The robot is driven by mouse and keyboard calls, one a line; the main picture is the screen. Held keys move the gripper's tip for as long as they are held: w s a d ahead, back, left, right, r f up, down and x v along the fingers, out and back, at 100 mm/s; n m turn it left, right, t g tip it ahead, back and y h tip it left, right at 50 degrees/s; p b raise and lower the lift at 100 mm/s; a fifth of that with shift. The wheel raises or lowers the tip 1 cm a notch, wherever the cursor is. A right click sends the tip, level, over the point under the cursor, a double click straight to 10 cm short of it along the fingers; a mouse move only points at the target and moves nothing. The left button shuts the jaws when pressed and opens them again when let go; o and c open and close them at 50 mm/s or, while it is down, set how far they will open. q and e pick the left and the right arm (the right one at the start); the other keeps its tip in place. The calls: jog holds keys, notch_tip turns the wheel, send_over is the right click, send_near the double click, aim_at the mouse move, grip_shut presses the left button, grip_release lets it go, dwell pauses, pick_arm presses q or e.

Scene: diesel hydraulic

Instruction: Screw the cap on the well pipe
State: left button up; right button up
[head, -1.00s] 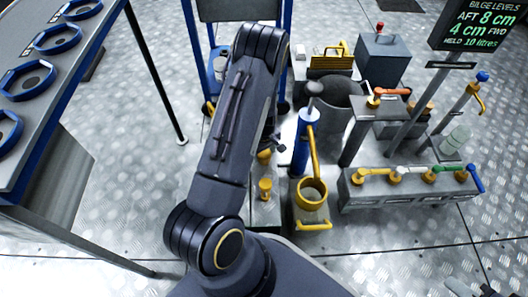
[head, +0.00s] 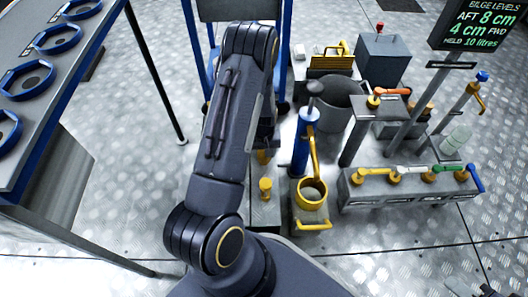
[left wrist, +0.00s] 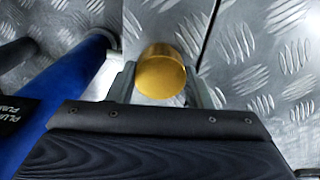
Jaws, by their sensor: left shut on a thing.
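A round yellow cap-like piece (left wrist: 162,72) sits between the two fingers of my left gripper (left wrist: 166,92) in the left wrist view, and the gripper is shut on it. In the head view my left gripper (head: 264,140) is mostly hidden behind my forearm. Just below it a yellow piece (head: 263,157) shows in part. A second yellow upright fitting (head: 265,188) stands on a low grey block left of the blue pump. I cannot tell which is the well pipe, and no thread is visible. My right gripper is not clearly in view.
The blue hand pump (head: 301,145) with a yellow lever stands close to the right of my left gripper; its blue body (left wrist: 65,100) also shows in the left wrist view. A yellow bucket (head: 311,193) and a grey valve manifold (head: 410,188) lie further right.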

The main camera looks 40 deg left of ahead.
pick_arm(q)
jog(key=m, duration=0.3)
jog(key=o, duration=0.6)
jog(key=shift+m, duration=0.9)
jog(key=o, duration=0.5)
jog(key=shift+c, duration=0.2)
